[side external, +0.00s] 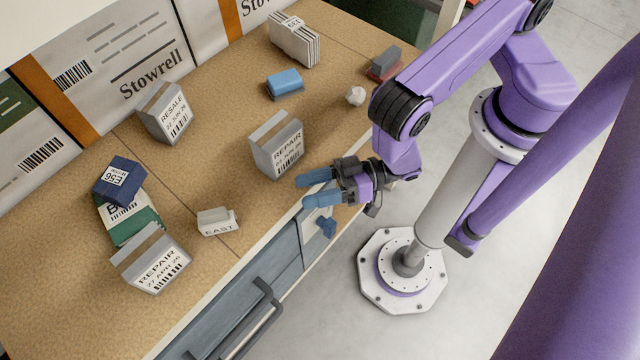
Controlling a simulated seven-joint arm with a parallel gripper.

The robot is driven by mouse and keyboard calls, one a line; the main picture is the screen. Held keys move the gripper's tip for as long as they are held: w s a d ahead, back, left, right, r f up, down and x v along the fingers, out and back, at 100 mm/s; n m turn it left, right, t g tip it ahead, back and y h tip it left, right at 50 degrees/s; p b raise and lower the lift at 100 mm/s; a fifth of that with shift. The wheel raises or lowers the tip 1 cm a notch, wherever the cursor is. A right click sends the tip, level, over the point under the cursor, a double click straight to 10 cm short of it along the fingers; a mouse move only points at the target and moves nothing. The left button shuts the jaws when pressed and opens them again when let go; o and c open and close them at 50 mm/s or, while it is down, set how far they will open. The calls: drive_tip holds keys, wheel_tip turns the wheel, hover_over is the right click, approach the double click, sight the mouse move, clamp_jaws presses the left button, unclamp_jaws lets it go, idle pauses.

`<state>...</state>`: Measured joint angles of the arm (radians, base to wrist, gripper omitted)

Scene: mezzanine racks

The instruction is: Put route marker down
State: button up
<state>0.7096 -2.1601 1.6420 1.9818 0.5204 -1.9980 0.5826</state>
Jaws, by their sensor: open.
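The likely route marker is a small white block (217,222) with a grey top, lettered EAST. It stands upright on the tan worktop (215,180), left of my gripper and near the front edge. My gripper (305,191) is open, with its two blue fingers pointing left and nothing between them. It hangs over the worktop's front edge, well apart from the marker.
A REPAIR holder (278,150) stands just behind my gripper. Another REPAIR holder (152,262), a green-and-white box (143,229) and a dark blue box (120,178) sit left of the marker. A RESALE holder (165,115) stands farther back. Drawers with a handle (262,322) are below.

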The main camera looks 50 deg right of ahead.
drive_tip(key=shift+s+d, duration=0.35)
drive_tip(key=shift+d, duration=0.2)
drive_tip(key=shift+a, duration=0.1)
drive_tip(key=w+a+r+h, duration=0.1)
drive_tip(key=a, duration=0.1)
drive_tip(key=a+r+g+h, duration=0.1)
drive_tip(key=a+r, duration=0.1)
drive_tip(key=w+a+r+g+h, duration=0.1)
drive_tip(key=a+h, duration=0.1)
drive_tip(key=shift+w+r+m, duration=0.35)
drive_tip(key=shift+r+m, duration=0.05)
drive_tip(key=s+d+r+n+g+h, duration=0.4)
drive_tip(key=d+r, duration=0.7)
drive_tip(key=r, duration=0.3)
drive_tip(key=s+g+h, duration=0.1)
drive_tip(key=g+h, duration=0.1)
drive_tip(key=shift+d+r+g+h, duration=0.25)
drive_tip(key=shift+g+h, duration=0.05)
drive_tip(key=s+d+r+h, duration=0.1)
drive_tip(key=d+r, duration=0.1)
drive_tip(key=d, duration=0.3)
drive_tip(key=s+d+r+n+h, duration=0.1)
drive_tip(key=d, duration=0.3)
drive_tip(key=s+d+r+n+g+h, duration=0.1)
drive_tip(key=s+d+r+h, duration=0.1)
drive_tip(key=d, duration=0.3)
drive_tip(key=shift+d+r, duration=0.3)
drive_tip(key=shift+d, duration=0.05)
drive_tip(key=shift+c, duration=1.1)
drive_tip(key=shift+a, duration=0.1)
